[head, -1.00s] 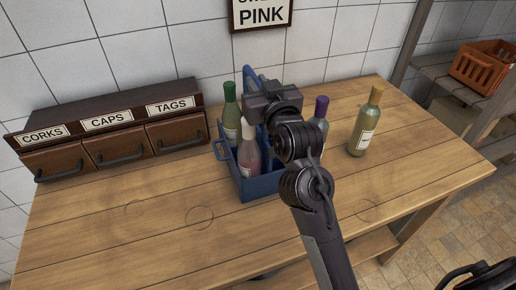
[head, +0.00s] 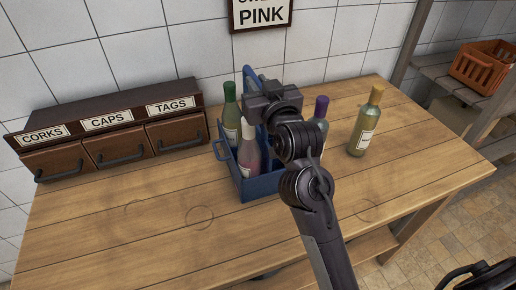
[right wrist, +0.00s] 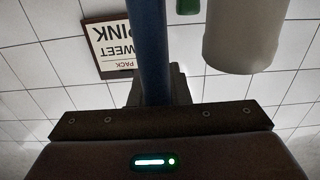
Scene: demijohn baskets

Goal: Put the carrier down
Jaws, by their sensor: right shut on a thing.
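The blue carrier (head: 262,187) is upright at the middle of the wooden table, at or just above its top; I cannot tell whether it bears fully on the wood. It holds a green-capped bottle (head: 230,112), a pale-pink-topped bottle (head: 249,153) and a purple-capped bottle (head: 321,112). My right gripper (head: 264,92) is over the carrier, shut on its blue handle (right wrist: 148,45). My right arm hides part of the carrier's right side and whatever is behind it. My left gripper is not in view.
A yellow-green bottle (head: 365,125) stands on the table (head: 130,235) right of the carrier. A drawer box (head: 107,118) labelled corks, caps and tags stands at the back left. The front left tabletop is clear. An orange basket (head: 483,66) sits on a shelf at right.

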